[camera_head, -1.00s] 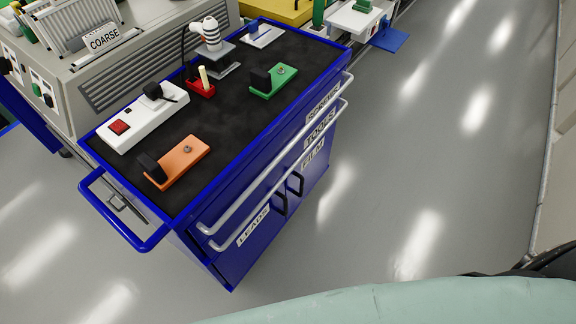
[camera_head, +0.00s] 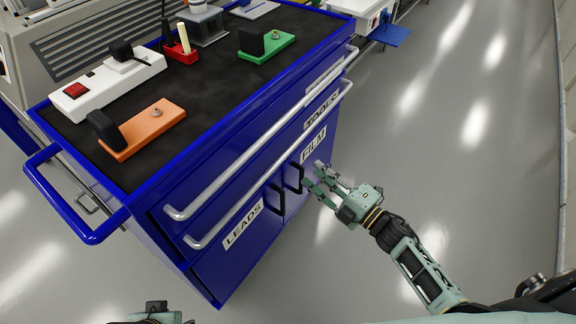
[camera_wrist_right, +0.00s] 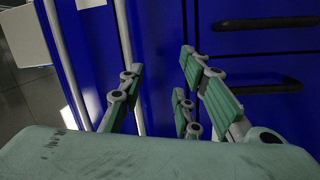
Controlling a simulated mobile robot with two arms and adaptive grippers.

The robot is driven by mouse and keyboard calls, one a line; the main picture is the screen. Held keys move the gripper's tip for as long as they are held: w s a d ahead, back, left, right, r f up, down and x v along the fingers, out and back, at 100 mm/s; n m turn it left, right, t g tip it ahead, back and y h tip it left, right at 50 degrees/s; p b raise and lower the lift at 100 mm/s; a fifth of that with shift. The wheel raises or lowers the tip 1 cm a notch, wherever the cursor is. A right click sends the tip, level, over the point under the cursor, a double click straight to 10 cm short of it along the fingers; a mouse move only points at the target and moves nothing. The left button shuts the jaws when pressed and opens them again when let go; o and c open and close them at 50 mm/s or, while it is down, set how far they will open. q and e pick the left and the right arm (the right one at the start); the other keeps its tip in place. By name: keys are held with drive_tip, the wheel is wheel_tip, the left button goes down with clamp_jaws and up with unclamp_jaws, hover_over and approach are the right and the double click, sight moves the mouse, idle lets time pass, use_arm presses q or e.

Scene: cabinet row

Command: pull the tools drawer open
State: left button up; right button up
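The tools drawer (camera_head: 318,122) is the lower drawer of the blue cabinet, with a TOOLS label near its far end. A long silver bar handle (camera_head: 262,150) runs across its front; it shows upright in the right wrist view (camera_wrist_right: 124,45). My right gripper (camera_head: 314,176) is open and empty, beside the cabinet front near the FILM door and below the bar. In the right wrist view its spread fingers (camera_wrist_right: 160,82) face the blue front, with the bar toward the left finger, apparently not between the fingers. My left gripper (camera_head: 155,312) shows only partly at the bottom edge.
Another silver bar (camera_head: 250,128) crosses the top drawer. Below are LEADS (camera_head: 243,226) and FILM (camera_head: 313,146) doors with black handles (camera_head: 292,178). On top lie an orange block (camera_head: 150,130), a green block (camera_head: 270,44) and a white power strip (camera_head: 105,85). Floor to the right is clear.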

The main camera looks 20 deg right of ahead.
sight(288, 150)
use_arm(q)
drive_tip(key=b+v, duration=0.1)
drive_tip(key=v, duration=0.3)
drive_tip(key=shift+b, duration=0.4)
use_arm(e)
drive_tip(key=w+a+r+n+y, duration=0.1)
drive_tip(key=a+r, duration=0.1)
drive_tip(key=w+a+r+n+y, duration=0.1)
drive_tip(key=w+a+r+n, duration=0.1)
drive_tip(key=a, duration=0.1)
drive_tip(key=w+a+r+n+g+y, duration=0.1)
drive_tip(key=w+a+r, duration=0.1)
drive_tip(key=shift+a+n, duration=0.3)
drive_tip(key=shift+n, duration=0.1)
drive_tip(key=shift+c, duration=0.5)
drive_tip(key=shift+f, duration=0.1)
clamp_jaws()
